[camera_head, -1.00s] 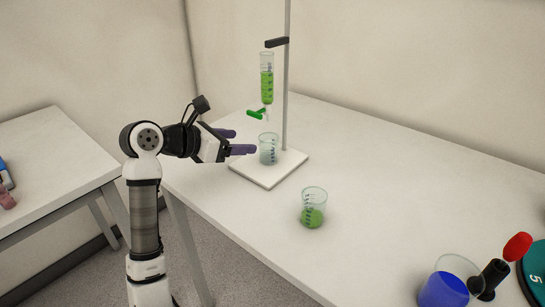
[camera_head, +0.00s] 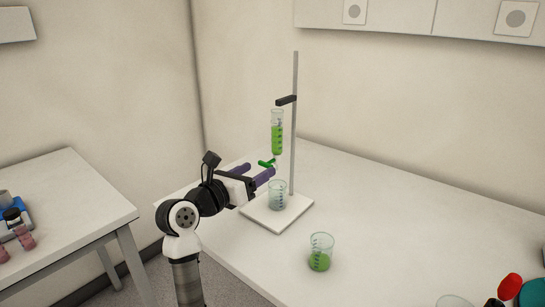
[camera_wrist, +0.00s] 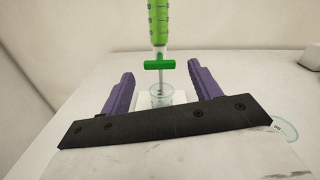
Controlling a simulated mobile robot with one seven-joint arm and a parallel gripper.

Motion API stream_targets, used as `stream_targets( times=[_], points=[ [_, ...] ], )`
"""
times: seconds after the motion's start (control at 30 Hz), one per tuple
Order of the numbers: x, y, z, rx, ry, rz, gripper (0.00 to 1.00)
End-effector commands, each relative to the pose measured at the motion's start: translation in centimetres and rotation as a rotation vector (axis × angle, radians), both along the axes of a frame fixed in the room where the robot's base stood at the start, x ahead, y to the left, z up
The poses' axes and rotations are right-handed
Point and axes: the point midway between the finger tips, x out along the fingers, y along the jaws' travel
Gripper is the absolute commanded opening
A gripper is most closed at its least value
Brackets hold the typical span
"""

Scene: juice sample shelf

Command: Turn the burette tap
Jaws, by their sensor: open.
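The burette (camera_head: 277,135) holds green liquid and hangs upright from a clamp (camera_head: 286,100) on a stand rod. Its green tap (camera_head: 266,163) is below the tube; in the wrist view the tap's handle (camera_wrist: 159,65) lies crosswise. My gripper (camera_head: 256,171) is open with purple fingers, close to the tap. In the wrist view my gripper (camera_wrist: 160,88) has one finger on each side of the tap's line, with wide gaps and nothing held. A clear beaker (camera_head: 278,195) stands on the white stand base (camera_head: 294,216) under the burette; it also shows in the wrist view (camera_wrist: 159,95).
Another beaker with green liquid (camera_head: 320,252) stands on the white table in front of the stand. A red-topped item (camera_head: 510,287) is at the lower right. A side table (camera_head: 70,205) at left holds several small items.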

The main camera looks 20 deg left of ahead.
Motion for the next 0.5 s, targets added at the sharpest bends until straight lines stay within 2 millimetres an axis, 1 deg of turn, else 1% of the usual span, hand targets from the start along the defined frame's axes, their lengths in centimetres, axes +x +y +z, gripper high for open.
stream_targets(
  times=[0.03,0.2,0.33,0.5],
  points=[
    [1.2,-0.5,0.3,-0.002,0.002,-0.003,0.63],
    [4.2,-1.6,0.2,0.0,0.002,-0.003,0.63],
    [5.9,-2.1,0.1,0.0,0.002,-0.001,0.63],
    [6.9,-2.5,0.0,0.0,0.001,0.0,0.63]
  ],
)
